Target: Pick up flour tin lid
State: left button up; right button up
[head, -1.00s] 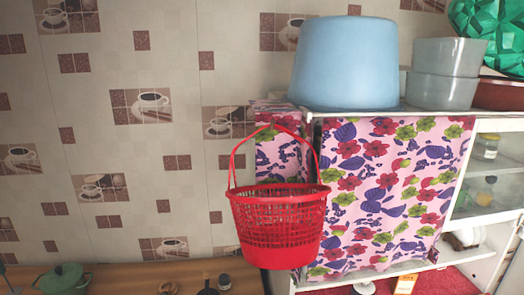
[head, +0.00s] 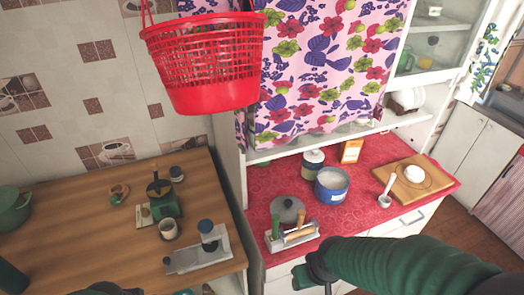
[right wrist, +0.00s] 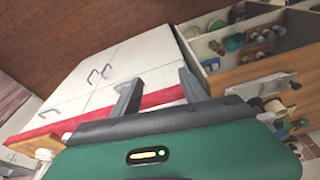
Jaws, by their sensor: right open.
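A round grey lid with a knob (head: 287,209) lies on the red oilcloth counter (head: 270,180); I take it for the flour tin lid. A blue tin (head: 331,190) with white contents stands open to its right. My right gripper (head: 314,279) is in front of the counter's edge, below and apart from the lid. In the right wrist view its fingers (right wrist: 160,92) are spread and empty; the lid does not show there. A dark part at the bottom left of the head view seems to be my left gripper (head: 105,290), mostly cut off.
A holder with wooden-handled tools (head: 298,233) stands just in front of the lid. Behind are a lidded jar (head: 313,160) and an orange box (head: 351,150). A cutting board (head: 410,182) lies right. A wooden counter (head: 95,235) with a scale is left.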

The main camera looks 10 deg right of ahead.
aim_at(287, 207)
jog(key=l+u, duration=0.15)
jog(key=l, duration=0.3)
jog(key=k+l+u, duration=0.15)
jog(key=l, duration=0.25)
jog(key=l+u, duration=0.15)
jog(key=l, duration=0.3)
jog(key=k+l+u, duration=0.15)
jog(key=l, duration=0.25)
jog(key=l+u, duration=0.2)
jog(key=i+j, duration=0.15)
jog(key=i, duration=0.15)
